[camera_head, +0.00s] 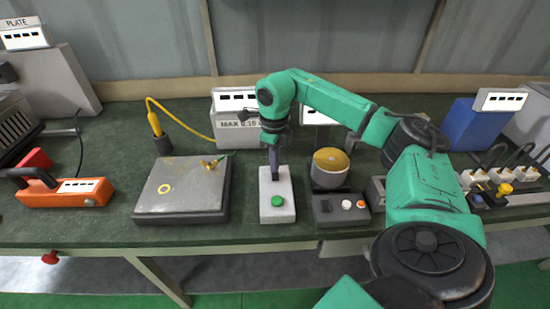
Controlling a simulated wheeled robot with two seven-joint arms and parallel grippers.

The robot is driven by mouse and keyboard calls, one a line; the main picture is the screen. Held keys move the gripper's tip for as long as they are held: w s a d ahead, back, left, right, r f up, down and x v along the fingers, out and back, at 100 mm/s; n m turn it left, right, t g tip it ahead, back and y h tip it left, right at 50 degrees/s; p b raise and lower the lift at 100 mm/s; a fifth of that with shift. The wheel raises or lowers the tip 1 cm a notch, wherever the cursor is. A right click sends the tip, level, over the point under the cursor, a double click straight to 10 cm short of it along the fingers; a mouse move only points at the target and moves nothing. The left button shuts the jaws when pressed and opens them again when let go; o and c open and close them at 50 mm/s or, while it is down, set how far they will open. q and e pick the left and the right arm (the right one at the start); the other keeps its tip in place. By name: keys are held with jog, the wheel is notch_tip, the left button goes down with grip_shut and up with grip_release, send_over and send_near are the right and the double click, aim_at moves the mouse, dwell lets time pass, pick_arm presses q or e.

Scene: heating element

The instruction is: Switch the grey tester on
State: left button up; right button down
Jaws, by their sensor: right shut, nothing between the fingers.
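A small light-grey box with a round green button (278,202) near its front edge stands mid-bench; I take it as the grey tester (265,214). A grey box marked "MAX 0.10" (228,129) with a display stands behind it. My right gripper (274,166) points down at the back part of the small grey box, behind the green button. It is shut and empty. I cannot tell whether its tips touch the box. My left gripper is not in view.
A grey plate (195,186) with a yellow ring mark lies left of the box. A dark unit with knobs (341,208) and a round yellow-topped part (331,162) stands close on the right. An orange tool (50,195) lies far left. Power sockets (485,178) are at right.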

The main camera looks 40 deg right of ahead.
notch_tip(320, 180, up, 6)
jog(key=p, duration=0.5)
jog(key=shift+r, duration=0.15)
